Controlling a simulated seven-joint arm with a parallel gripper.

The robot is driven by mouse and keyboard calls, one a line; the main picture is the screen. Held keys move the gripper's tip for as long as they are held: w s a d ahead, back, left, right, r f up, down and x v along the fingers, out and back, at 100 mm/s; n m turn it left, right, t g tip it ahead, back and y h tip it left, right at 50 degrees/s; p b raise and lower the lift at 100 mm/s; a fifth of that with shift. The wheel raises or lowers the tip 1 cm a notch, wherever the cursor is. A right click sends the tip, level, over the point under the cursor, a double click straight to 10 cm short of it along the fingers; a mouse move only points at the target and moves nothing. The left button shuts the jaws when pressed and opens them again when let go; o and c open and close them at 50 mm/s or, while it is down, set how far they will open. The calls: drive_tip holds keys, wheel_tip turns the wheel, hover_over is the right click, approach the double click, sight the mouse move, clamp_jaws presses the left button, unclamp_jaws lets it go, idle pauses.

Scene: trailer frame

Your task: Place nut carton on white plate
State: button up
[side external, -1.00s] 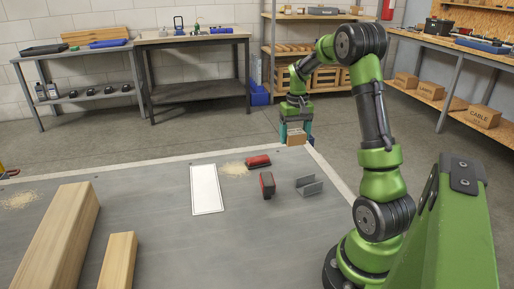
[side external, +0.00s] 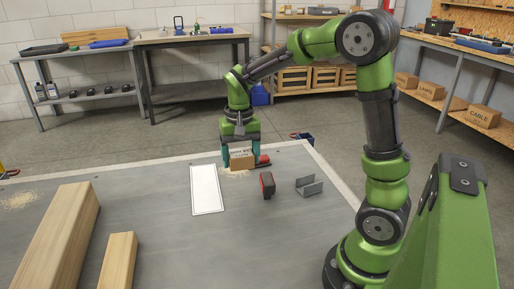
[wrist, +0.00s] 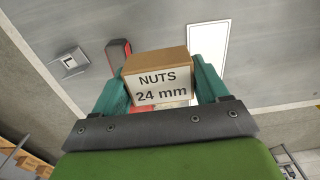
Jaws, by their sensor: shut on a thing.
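The nut carton is a small brown box (side external: 242,160) with a white label reading "NUTS 24 mm"; it also shows in the wrist view (wrist: 158,87). My gripper (side external: 240,158) is shut on it, with a teal finger on each side, and holds it over the far part of the table. The white plate (side external: 206,190) is a flat rectangle with a thin dark border, lying on the grey table. In the side view it is left of and nearer than the carton. It also shows in the wrist view (wrist: 209,50), beyond the carton to the right. The plate is bare.
A red and black block (side external: 267,185) and a grey metal bracket (side external: 308,186) stand right of the plate. Another red item (side external: 263,159) is partly hidden behind my gripper. Wooden beams (side external: 62,235) lie at the left. The table around the plate's near end is clear.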

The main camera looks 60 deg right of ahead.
drive_tip(key=f, duration=0.6)
drive_tip(key=a+f, duration=0.1)
drive_tip(key=f, duration=0.2)
drive_tip(key=shift+w+f, duration=0.15)
drive_tip(key=shift+w, duration=0.05)
hover_over(205, 186)
drive_tip(key=shift+s+f, duration=0.15)
drive_tip(key=shift+f, duration=2.4)
drive_tip(key=shift+f, duration=0.15)
drive_tip(key=o, duration=1.2)
